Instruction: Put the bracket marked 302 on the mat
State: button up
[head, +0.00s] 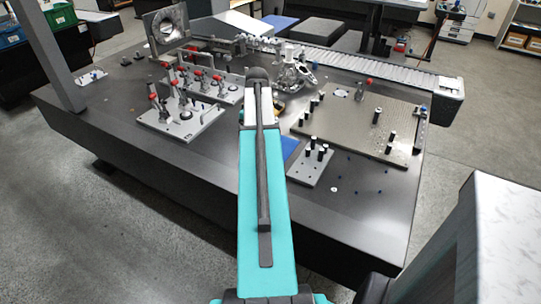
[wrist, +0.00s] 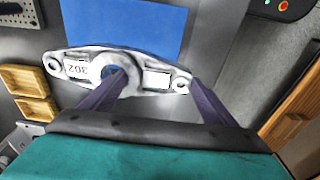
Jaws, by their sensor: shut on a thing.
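The bracket (wrist: 132,76) marked 302 is a silver cast part with a round hole and a small hole at each end. In the wrist view my gripper (wrist: 158,82) is shut on it, with one dark finger at its middle and one near its right end. The blue mat (wrist: 130,22) shows behind the bracket, which overlaps its lower edge in the picture. I cannot tell the height of the bracket over it. In the head view my arm hides most of the mat (head: 289,147), and my gripper and the held bracket cannot be made out.
A small plate with black pegs (head: 313,162) stands right of the mat, and a large perforated plate (head: 360,125) lies beyond. Clamp fixtures (head: 180,118) stand at left. Wooden trays (wrist: 36,82) show at left in the wrist view. The table's front edge is clear.

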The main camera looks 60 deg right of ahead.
jog(key=s+d, duration=0.2)
jog(key=shift+s+d+r, duration=0.15)
jog(key=shift+s+d, duration=0.1)
jog(key=shift+s, duration=0.15)
jog(key=shift+f+p, duration=0.3)
jog(key=shift+f, duration=2.85)
jog(key=shift+f+p, duration=0.3)
jog(key=shift+f, duration=1.55)
jog(key=shift+f, duration=0.15)
jog(key=o, duration=1.5)
jog(key=shift+r, duration=0.2)
